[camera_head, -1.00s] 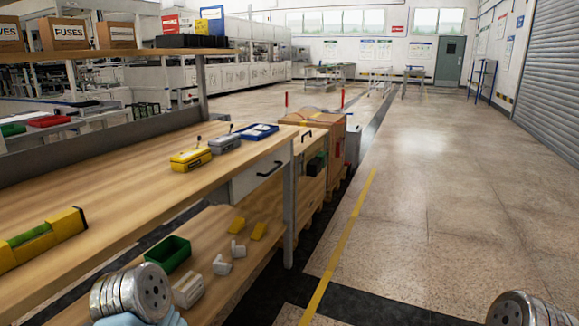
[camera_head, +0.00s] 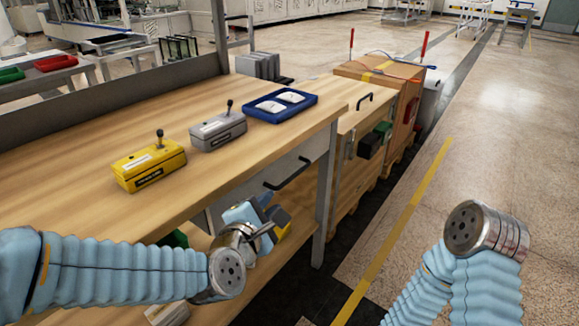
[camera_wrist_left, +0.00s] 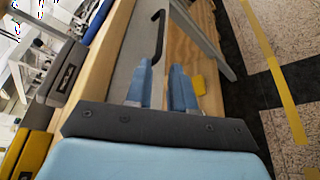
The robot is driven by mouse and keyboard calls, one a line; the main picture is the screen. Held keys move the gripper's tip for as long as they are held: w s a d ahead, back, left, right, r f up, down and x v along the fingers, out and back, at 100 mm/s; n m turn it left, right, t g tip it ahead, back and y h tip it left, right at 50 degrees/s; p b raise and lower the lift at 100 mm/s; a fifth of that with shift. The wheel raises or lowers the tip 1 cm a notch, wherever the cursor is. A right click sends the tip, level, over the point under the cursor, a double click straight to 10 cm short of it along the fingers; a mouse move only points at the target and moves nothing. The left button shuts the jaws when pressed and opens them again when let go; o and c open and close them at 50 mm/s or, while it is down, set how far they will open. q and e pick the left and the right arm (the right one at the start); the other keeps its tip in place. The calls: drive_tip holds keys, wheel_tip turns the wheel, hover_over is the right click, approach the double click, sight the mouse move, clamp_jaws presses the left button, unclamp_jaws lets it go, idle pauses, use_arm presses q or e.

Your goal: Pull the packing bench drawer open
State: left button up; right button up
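The packing bench (camera_head: 95,135) has a light wood top and fills the left of the head view. Its grey drawer front (camera_head: 309,152) sits under the top at the right end and looks flush with the bench. The drawer's black bar handle (camera_head: 288,174) also shows in the left wrist view (camera_wrist_left: 158,38). My left gripper (camera_head: 272,214) is just below and in front of the handle, partly hidden by my wrist. In the left wrist view its two blue fingers (camera_wrist_left: 162,75) are apart with nothing between them; the handle lies beyond the fingertips. My right gripper is out of view.
A yellow box (camera_head: 148,164), a grey box (camera_head: 218,131) and a blue tray (camera_head: 281,105) stand on the bench top. A bench leg (camera_head: 325,205) is right of the drawer. A wooden crate (camera_head: 372,85) stands beyond. The floor at right is clear.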

sight(287, 182)
use_arm(q)
drive_tip(key=p+x, duration=0.1)
drive_tip(key=x, duration=1.2)
drive_tip(key=shift+w, duration=0.2)
clamp_jaws()
